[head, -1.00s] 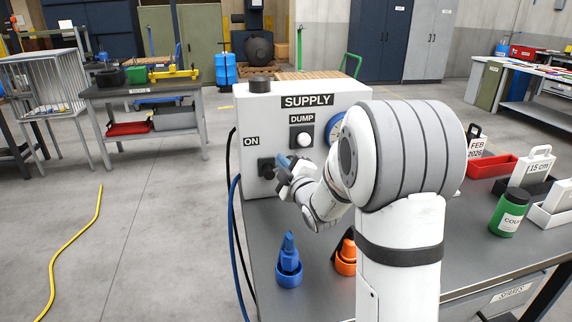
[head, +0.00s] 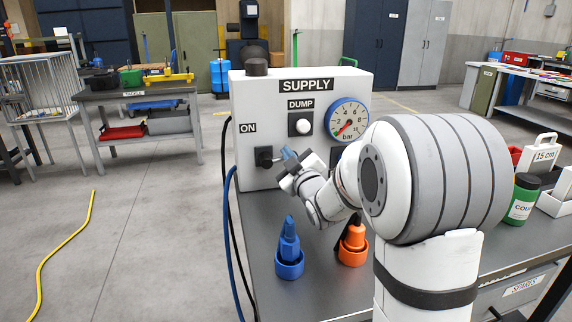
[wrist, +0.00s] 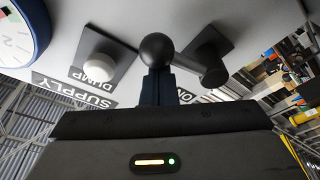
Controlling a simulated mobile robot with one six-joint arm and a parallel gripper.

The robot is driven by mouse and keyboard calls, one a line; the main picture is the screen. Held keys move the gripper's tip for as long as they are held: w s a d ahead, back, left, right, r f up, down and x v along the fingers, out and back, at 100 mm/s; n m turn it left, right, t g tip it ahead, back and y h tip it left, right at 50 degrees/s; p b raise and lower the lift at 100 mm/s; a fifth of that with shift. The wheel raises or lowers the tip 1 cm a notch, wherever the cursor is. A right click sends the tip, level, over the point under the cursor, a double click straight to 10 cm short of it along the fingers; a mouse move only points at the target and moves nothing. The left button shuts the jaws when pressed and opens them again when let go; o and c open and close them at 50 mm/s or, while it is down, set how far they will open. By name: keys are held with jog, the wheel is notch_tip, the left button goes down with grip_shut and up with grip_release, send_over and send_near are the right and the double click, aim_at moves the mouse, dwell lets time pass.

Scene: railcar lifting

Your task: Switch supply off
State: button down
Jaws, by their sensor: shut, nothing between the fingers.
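The white supply box (head: 250,100) stands on the bench, with an "ON" label (head: 248,128) at its left. Below that label is the black supply switch (head: 264,157), with its lever reaching right toward my gripper. In the wrist view the lever's black ball knob (wrist: 157,49) is right by my fingertips, and its pivot plate (wrist: 225,38) is to the right. My gripper (head: 288,153) is shut, its blue fingers empty and beside the knob; whether they touch it I cannot tell.
The white dump button (head: 303,126) is above and right of the switch, close to my gripper. A blue fitting (head: 289,250) and an orange fitting (head: 353,245) stand in cups on the bench below. A blue hose (head: 228,215) hangs at the bench's left edge.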

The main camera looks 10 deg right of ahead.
jog(key=shift+d+f+b, duration=0.1)
jog(key=shift+f+b, duration=0.35)
jog(key=shift+b, duration=0.55)
jog(key=shift+r, duration=0.1)
